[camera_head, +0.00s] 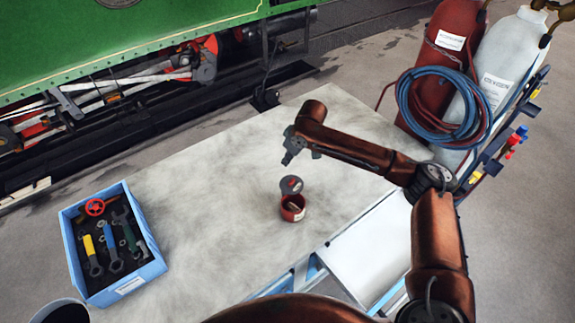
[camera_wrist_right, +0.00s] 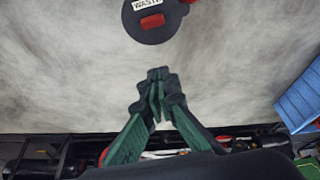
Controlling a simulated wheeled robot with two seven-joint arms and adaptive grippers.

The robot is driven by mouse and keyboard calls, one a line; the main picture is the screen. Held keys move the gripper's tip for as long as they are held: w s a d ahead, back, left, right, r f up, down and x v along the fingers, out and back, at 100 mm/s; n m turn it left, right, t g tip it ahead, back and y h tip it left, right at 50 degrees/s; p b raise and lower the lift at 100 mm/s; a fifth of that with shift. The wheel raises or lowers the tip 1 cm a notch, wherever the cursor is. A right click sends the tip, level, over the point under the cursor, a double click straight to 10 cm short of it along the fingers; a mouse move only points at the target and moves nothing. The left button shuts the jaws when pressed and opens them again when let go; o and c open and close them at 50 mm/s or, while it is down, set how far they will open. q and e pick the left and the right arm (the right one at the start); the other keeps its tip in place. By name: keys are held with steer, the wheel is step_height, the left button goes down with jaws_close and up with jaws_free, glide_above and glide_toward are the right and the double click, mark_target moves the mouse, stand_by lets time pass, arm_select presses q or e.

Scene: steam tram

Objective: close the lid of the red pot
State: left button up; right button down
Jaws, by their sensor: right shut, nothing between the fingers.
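The small red pot (camera_head: 293,208) stands on the workbench, with something inside it that is too small to make out. Its dark grey lid (camera_head: 290,184) is open and stands up at the pot's far side. In the right wrist view the lid (camera_wrist_right: 150,32) shows its round face with a "WASTE" label and a red patch; the pot is almost wholly out of that view. My right gripper (camera_head: 286,162) is just beyond the lid, above the bench and apart from the lid. In its wrist view the fingertips (camera_wrist_right: 160,74) are together and empty. My left gripper is not in view.
A blue tray (camera_head: 150,272) of tools stands at the bench's left. Red and white gas cylinders (camera_head: 495,90) with a coiled hose (camera_head: 438,108) are beyond the right edge. A green tram (camera_head: 120,40) is behind. The bench (camera_head: 215,170) is clear between tray and pot.

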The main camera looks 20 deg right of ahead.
mark_target(287, 180)
steer(key=x, duration=0.3)
steer(key=shift+f, duration=0.35)
steer(key=f, duration=0.3)
steer(key=s+d+f, duration=0.1)
steer(key=shift+s+f, duration=0.15)
steer(key=shift+f, duration=0.1)
steer(key=shift+s+d, duration=0.2)
steer(key=shift+s, duration=0.05)
steer(key=shift+f, duration=0.1)
arm_select(q)
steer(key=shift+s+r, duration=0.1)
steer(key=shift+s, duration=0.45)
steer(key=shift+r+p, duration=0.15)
steer(key=shift+p, duration=0.15)
